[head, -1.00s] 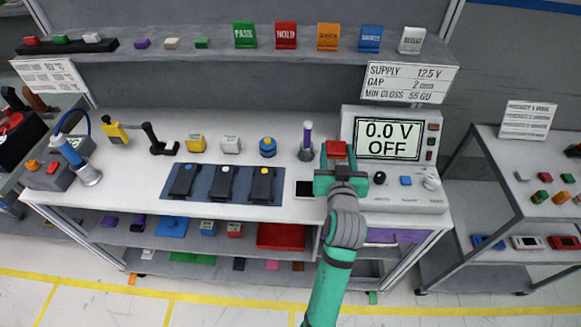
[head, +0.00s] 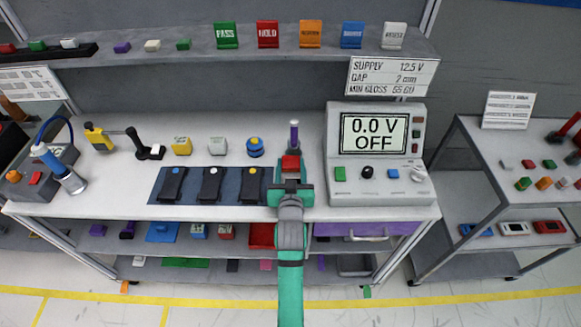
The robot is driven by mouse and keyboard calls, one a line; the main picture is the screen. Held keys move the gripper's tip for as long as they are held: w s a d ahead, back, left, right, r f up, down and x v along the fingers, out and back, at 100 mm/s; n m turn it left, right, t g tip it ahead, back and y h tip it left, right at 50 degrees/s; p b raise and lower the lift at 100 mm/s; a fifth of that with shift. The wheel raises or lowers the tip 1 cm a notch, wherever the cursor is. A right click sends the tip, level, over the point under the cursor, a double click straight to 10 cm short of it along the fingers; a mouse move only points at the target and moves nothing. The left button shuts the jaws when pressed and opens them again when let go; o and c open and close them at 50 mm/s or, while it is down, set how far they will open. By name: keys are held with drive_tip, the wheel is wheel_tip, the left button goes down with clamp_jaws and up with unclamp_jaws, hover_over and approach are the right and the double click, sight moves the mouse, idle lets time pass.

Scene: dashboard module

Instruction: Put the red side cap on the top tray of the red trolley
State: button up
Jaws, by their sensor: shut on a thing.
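My gripper (head: 291,183) is over the front edge of the workbench, right of the blue mat. It is shut on a small red block, the red side cap (head: 291,163), which shows above the jaws. The cap's lower part is hidden by the fingers. A grey-framed trolley (head: 540,202) stands at the right, well away from my gripper. Its top tray carries several small red, green and orange pieces and a white sign. No trolley with a red frame shows, so I cannot tell by colour which one is the red trolley.
The supply unit (head: 376,160) with its "0.0 V OFF" screen stands just right of my gripper. A purple-topped tool (head: 294,137) stands behind the cap. The blue mat (head: 190,198) holds three black devices. A floor gap separates bench and trolley.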

drive_tip(key=o, duration=1)
drive_tip(key=shift+f, duration=0.2)
drive_tip(key=shift+o, duration=0.2)
drive_tip(key=shift+s, duration=0.1)
